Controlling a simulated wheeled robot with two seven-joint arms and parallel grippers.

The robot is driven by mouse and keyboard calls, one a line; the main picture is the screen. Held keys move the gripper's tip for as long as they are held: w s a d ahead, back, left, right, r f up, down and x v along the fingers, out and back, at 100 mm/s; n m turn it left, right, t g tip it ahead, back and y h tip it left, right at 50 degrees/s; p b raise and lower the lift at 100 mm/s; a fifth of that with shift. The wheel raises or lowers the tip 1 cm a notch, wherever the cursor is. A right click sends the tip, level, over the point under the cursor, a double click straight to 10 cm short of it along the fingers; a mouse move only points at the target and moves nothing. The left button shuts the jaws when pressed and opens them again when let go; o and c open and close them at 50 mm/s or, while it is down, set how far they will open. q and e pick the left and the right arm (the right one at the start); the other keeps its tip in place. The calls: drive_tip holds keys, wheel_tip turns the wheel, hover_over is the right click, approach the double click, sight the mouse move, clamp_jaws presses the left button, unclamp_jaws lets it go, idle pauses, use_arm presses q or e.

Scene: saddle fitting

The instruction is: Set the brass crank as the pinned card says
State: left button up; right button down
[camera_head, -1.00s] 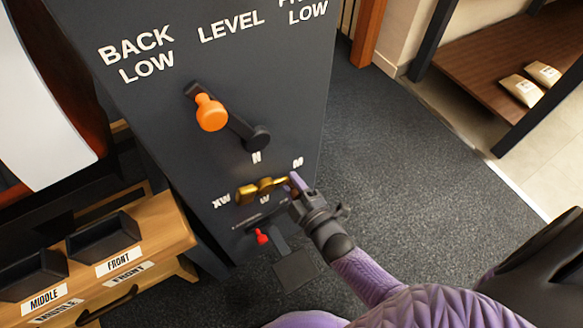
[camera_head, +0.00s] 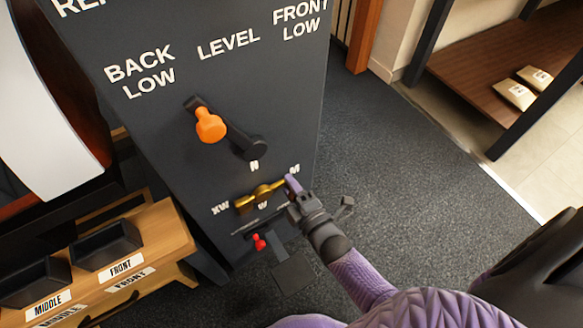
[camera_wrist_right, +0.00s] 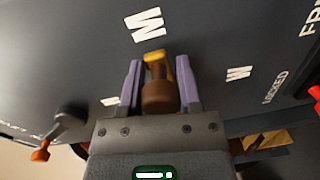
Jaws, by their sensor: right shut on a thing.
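The brass crank (camera_head: 256,198) is on the dark panel, among the letters N, M, W and XW. Its handled arm points to the upper right, close to M (camera_head: 294,169). My right gripper (camera_head: 292,185) is at that end. In the right wrist view, the purple fingers (camera_wrist_right: 160,92) are shut around the crank's brown grip (camera_wrist_right: 159,95). A brass end shows just beyond the grip, below the M (camera_wrist_right: 145,25); W (camera_wrist_right: 238,73) lies off to the right. The pinned card is not in view. My left gripper is not in view.
An orange-knobbed lever (camera_head: 210,126) is above the crank, under BACK LOW, LEVEL and FRONT LOW. A small red knob (camera_head: 259,242) is below it. A wooden bench (camera_head: 165,235) with black trays stands at left. Open carpet (camera_head: 400,190) lies right of the panel.

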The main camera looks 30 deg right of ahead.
drive_tip(key=shift+c, duration=1.5)
unclamp_jaws()
drive_tip(key=shift+s, duration=0.3)
drive_tip(key=s+p, duration=0.3)
drive_tip(key=s, duration=0.6)
drive_tip(key=shift+s+r, duration=0.15)
drive_tip(key=shift+r, duration=0.05)
drive_tip(key=shift+d, duration=0.1)
